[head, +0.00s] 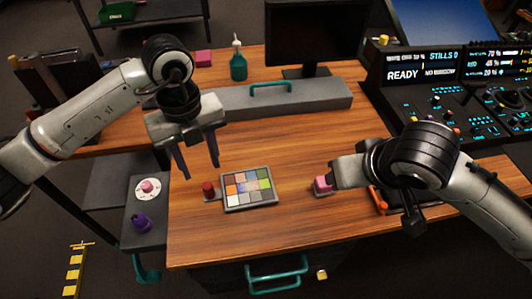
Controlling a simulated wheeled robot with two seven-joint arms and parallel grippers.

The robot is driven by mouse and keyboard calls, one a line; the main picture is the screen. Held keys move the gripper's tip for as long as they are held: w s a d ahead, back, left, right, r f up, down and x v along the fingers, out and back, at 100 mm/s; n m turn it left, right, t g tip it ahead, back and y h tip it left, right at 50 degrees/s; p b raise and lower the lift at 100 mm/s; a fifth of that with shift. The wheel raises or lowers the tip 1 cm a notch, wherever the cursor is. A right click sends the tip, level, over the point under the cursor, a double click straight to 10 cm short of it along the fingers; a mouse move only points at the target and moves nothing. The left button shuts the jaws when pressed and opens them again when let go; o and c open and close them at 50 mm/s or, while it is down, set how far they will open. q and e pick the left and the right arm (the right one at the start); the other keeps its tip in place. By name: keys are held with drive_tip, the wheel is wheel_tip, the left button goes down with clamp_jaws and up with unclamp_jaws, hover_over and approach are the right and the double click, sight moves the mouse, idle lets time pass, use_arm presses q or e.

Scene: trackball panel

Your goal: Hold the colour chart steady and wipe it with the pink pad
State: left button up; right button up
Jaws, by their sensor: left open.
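The colour chart (268,202) lies flat on the wooden table, with a grid of coloured and grey patches in a dark frame. A pale smear crosses its middle patches. A red knob (208,188) on a small base sits at its left edge. My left gripper (202,172) is open and empty, with its two fingers pointing down above and to the left of the chart. My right gripper (334,177) is to the right of the chart, with the pink pad (321,187) at its fingertips. It appears shut on the pad, apart from the chart.
A grey bar with a teal handle (270,86), a green spray bottle (238,62) and a monitor (312,35) stand behind. Another pink block (203,57) lies at the back. A control console (450,90) is at right. The table (240,245) in front of the chart is clear.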

sight(206, 184)
use_arm(q)
wheel_tip(206, 184, down, 9)
idle(0.4)
clamp_jaws()
